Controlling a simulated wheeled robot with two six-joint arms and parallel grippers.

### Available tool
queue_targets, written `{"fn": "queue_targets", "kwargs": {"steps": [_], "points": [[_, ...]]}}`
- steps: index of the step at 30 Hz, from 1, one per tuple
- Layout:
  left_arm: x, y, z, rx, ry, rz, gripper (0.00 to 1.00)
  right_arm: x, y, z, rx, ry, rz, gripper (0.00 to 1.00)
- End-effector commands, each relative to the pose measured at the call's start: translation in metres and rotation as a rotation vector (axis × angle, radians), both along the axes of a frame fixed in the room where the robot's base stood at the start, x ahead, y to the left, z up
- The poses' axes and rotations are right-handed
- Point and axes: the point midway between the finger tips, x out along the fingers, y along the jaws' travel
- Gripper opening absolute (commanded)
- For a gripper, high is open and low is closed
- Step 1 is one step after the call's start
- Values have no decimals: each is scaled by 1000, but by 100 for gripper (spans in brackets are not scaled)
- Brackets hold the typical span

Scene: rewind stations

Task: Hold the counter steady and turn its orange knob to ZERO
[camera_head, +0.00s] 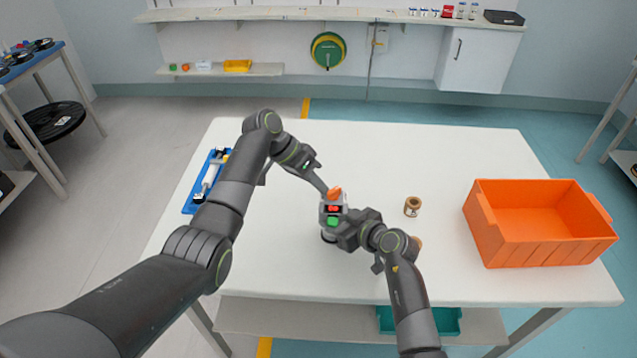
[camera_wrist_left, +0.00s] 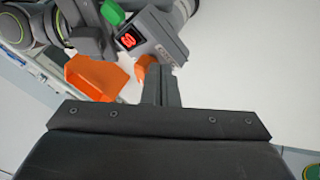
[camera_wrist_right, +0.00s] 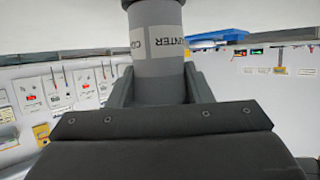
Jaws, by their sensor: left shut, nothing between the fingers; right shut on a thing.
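The counter (camera_head: 325,209) stands on the white table in the head view, with a red lit display (camera_head: 333,209), a green button (camera_head: 332,222) and an orange knob (camera_head: 335,192) at its far end. My right gripper (camera_wrist_right: 158,88) is shut around its grey round body, which carries a "COUNTER" label (camera_wrist_right: 160,44). My left gripper (camera_head: 323,188) is shut and empty, its tips close beside the knob. In the left wrist view the knob (camera_wrist_left: 143,68) is partly hidden by the fingers; I cannot tell whether they touch. The display digits (camera_wrist_left: 128,41) are too small to read surely.
A large orange crate (camera_head: 540,251) stands at the table's right. A small brown spool (camera_head: 412,206) stands right of the counter; another brown thing (camera_head: 417,242) is partly hidden by my right arm. A blue tray (camera_head: 190,203) lies at the left. The table's far middle is clear.

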Motion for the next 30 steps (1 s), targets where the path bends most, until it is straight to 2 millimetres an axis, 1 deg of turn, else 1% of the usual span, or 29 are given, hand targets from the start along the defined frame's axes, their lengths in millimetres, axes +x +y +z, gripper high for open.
{"fn": "queue_targets", "kwargs": {"steps": [17,30], "points": [[-6,0,-1,-1,1,128,0,0,0,0,0,0,0,18],[-13,-1,0,-3,3,306,0,0,0,0,0,0,0,18]]}}
